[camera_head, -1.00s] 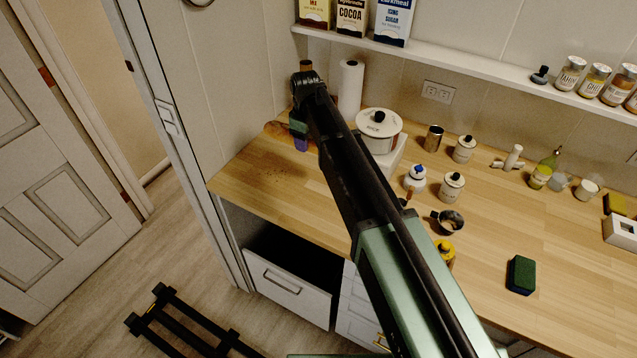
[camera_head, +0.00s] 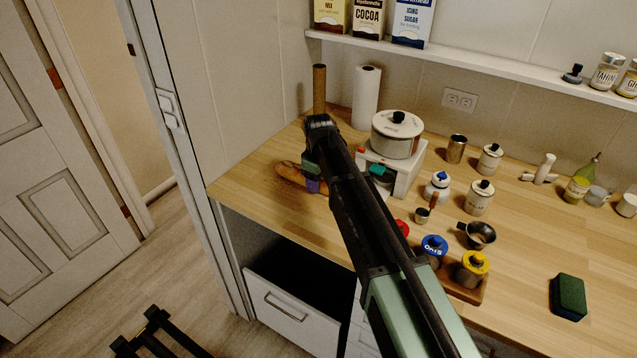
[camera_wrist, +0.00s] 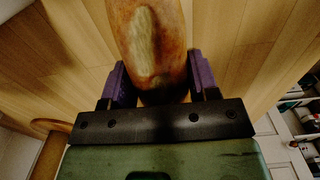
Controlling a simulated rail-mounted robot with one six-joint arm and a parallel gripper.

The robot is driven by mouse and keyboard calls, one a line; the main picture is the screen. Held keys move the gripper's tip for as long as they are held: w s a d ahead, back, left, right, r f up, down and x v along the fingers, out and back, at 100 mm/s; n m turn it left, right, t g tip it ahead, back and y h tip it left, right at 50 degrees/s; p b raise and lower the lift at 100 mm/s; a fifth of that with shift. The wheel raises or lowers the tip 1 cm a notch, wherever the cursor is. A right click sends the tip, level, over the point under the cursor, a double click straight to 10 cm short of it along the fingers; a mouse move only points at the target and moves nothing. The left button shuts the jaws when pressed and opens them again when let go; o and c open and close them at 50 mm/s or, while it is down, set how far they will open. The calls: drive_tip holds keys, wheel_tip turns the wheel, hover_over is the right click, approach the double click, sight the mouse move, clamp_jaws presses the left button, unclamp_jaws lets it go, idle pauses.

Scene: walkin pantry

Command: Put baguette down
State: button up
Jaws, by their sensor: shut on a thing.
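The baguette (camera_head: 291,173) is a browned loaf with a pale patch on its crust. In the head view it shows low over the left end of the wooden counter (camera_head: 245,188), partly hidden by my arm. In the wrist view the baguette (camera_wrist: 150,40) lies between the two purple fingers of my gripper (camera_wrist: 158,84), which is shut on it. In the head view my gripper (camera_head: 313,185) shows only partly, below my dark arm. I cannot tell whether the loaf touches the counter.
A white pot (camera_head: 397,137) on a white appliance (camera_head: 408,179) stands right of my arm. A paper towel roll (camera_head: 366,97) and an upright brown cylinder (camera_head: 319,88) are behind. Jars and a cup stand farther right. The counter's front left is clear.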

drive_tip(key=shift+f, duration=0.25)
drive_tip(key=o, duration=0.9)
drive_tip(key=shift+r, duration=0.1)
drive_tip(key=shift+o, duration=0.2)
wheel_tip(320, 180, up, 12)
drive_tip(key=p, duration=1.2)
drive_tip(key=shift+r, duration=0.25)
